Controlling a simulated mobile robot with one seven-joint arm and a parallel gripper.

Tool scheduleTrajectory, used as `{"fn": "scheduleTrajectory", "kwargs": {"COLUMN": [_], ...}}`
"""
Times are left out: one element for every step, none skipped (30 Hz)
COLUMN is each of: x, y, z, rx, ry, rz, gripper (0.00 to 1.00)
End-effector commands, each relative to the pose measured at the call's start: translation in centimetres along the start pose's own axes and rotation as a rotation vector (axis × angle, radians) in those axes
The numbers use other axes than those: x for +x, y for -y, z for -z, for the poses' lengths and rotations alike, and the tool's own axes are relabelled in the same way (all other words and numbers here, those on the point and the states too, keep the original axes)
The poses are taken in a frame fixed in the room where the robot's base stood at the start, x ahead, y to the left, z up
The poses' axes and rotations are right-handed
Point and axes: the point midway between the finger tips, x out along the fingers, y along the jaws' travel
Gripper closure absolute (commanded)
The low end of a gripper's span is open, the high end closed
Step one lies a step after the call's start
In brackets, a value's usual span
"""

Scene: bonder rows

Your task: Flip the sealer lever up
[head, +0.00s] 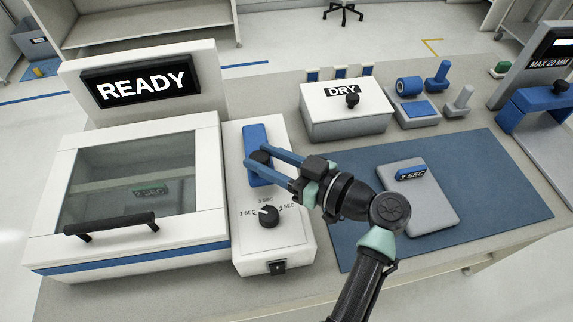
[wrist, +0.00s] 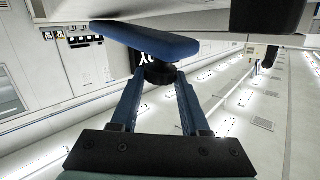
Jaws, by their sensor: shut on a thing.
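The sealer is the white machine (head: 150,190) at the left, with a clear window, a black handle and a READY display. On its control box (head: 240,225) is a blue lever (head: 255,134) with a black knob. My gripper (head: 257,157) reaches in from the right, and its blue fingers are closed around the knob. In the wrist view the lever (wrist: 145,39) lies across the top, with the knob (wrist: 160,74) between the fingertips of my gripper (wrist: 160,80). The fingers partly hide the lever's lower part.
Below the lever are a dial (head: 268,215) with second marks and a black switch (head: 277,267). A white DRY box (head: 345,112) stands behind my arm. A blue mat (head: 510,185) holds a grey plate (head: 435,205) with a 3 SEC tag.

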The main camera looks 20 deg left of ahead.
Motion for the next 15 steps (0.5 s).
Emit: {"fn": "scheduleTrajectory", "kwargs": {"x": [0.5,0.7,0.9,1.0,1.1,1.3,1.4,1.5,1.6,1.8,1.9,2.1,2.3,2.4,2.5], "y": [0.1,0.0,-0.1,-0.2,-0.4,-0.6,-0.7,-0.8,-1.0,-1.2,-1.3,-1.5,-1.6,-1.7,-1.9], "z": [1.6,1.9,2.4,2.8,3.1,3.6,3.9,4.2,4.6,4.9,5.1,5.4,5.6,5.8,6.0], "rx": [0.019,0.037,0.060,0.078,0.096,0.119,0.137,0.155,0.176,0.193,0.208,0.229,0.242,0.256,0.274], "ry": [0.025,0.042,0.066,0.083,0.101,0.123,0.141,0.157,0.180,0.196,0.212,0.231,0.246,0.259,0.275], "rz": [0.004,0.003,0.002,0.001,0.000,-0.001,-0.002,-0.002,-0.002,-0.002,-0.002,-0.001,-0.001,-0.001,-0.001], "gripper": [1.00,1.00,1.00,1.00,1.00,1.00,1.00,1.00,1.00,1.00,1.00,1.00,1.00,1.00,1.00]}}
